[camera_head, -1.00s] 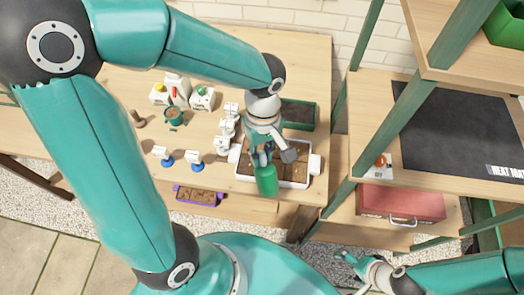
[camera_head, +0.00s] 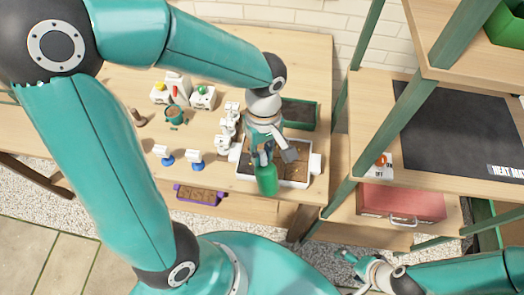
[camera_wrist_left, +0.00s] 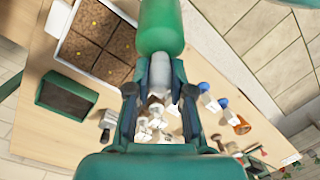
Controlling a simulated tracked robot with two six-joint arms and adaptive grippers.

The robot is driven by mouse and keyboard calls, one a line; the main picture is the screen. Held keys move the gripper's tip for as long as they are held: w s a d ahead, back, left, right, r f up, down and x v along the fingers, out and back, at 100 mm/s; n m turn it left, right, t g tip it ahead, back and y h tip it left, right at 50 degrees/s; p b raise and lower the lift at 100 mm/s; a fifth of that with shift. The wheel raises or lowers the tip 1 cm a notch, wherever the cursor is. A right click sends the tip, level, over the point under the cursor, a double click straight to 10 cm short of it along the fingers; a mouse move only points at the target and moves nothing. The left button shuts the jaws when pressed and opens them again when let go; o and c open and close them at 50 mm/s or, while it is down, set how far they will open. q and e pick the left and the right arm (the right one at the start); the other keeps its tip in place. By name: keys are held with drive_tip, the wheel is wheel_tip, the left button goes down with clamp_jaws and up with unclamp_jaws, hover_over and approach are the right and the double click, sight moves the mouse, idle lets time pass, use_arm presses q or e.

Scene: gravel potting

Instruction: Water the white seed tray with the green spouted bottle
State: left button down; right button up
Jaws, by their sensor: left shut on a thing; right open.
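The green bottle (camera_head: 266,180) is held by my left gripper (camera_head: 264,156) over the front edge of the white seed tray (camera_head: 289,184). In the left wrist view the green bottle (camera_wrist_left: 160,25) sticks out past the fingers of my left gripper (camera_wrist_left: 160,92), which are shut on its grey part. The white seed tray (camera_wrist_left: 60,28) shows there at upper left, with brown soil cells and small yellow specks. The bottle's spout is hard to make out, and no water can be seen. My right gripper (camera_head: 352,262) is open and empty at the bottom, away from the table.
A dark green-rimmed tray (camera_head: 300,113) lies behind the seed tray. White items (camera_head: 229,122) stand close to its left. Blue-based items (camera_head: 195,160), a small pot (camera_head: 174,115) and a purple tray (camera_head: 199,195) lie further left. A shelf post (camera_head: 338,140) rises at right.

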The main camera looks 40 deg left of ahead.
idle(0.5)
use_arm(q)
drive_tip(key=shift+a+r, duration=0.1)
drive_tip(key=shift+r, duration=0.1)
drive_tip(key=w+a+b, duration=0.3)
drive_tip(key=w+a, duration=0.1)
drive_tip(key=w, duration=0.1)
drive_tip(key=shift+w+a+f, duration=0.15)
drive_tip(key=shift+a, duration=0.1)
idle(1.2)
